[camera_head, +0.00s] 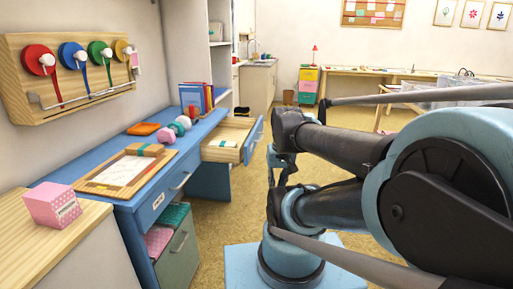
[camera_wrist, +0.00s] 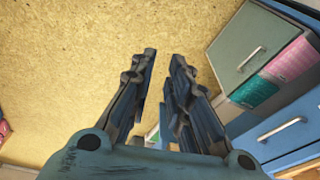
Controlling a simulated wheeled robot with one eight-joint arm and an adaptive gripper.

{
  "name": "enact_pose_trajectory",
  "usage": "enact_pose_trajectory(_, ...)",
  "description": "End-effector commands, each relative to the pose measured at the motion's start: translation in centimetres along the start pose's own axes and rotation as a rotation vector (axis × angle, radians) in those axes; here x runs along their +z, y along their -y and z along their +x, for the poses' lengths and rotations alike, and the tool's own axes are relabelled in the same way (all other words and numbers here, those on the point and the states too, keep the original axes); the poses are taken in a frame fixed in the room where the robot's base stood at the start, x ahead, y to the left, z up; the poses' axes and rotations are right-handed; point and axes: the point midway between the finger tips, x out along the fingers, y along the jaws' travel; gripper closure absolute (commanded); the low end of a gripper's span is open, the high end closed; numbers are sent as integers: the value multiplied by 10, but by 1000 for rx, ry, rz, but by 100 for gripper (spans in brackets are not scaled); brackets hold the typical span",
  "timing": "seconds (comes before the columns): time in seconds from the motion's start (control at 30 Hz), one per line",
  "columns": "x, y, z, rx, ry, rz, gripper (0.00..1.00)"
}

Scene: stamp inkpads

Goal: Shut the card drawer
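A drawer with a wooden box and a blue front (camera_head: 253,140) stands pulled out at the far end of the blue desk in the head view. A pale item and a teal item lie in it. A lower grey-green drawer (camera_head: 178,252) also stands out, with teal and pink dotted contents. It also shows at the right in the wrist view (camera_wrist: 247,52). I cannot tell for sure which is the card drawer. My gripper (camera_wrist: 163,55) has its fingers apart and nothing between the tips but floor behind. In the head view it is small and partly hidden by my arm.
The blue desk (camera_head: 187,141) holds a wooden tray (camera_head: 125,172), books (camera_head: 195,97) and pink round items. A pink box (camera_head: 52,205) sits on a wooden cabinet at the left. Yellowish floor (camera_head: 240,197) is clear between desk and arm.

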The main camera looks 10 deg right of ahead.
Motion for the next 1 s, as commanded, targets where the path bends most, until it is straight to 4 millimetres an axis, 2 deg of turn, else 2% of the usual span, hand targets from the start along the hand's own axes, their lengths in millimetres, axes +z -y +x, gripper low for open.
enact_pose_trajectory(0.2,-40,12,-18,-71,37,225,100)
enact_pose_trajectory(0.47,-94,19,-30,-152,93,494,100)
enact_pose_trajectory(0.73,-153,20,-32,-234,164,767,100)
enact_pose_trajectory(1.0,-215,10,-25,-311,248,1032,100)
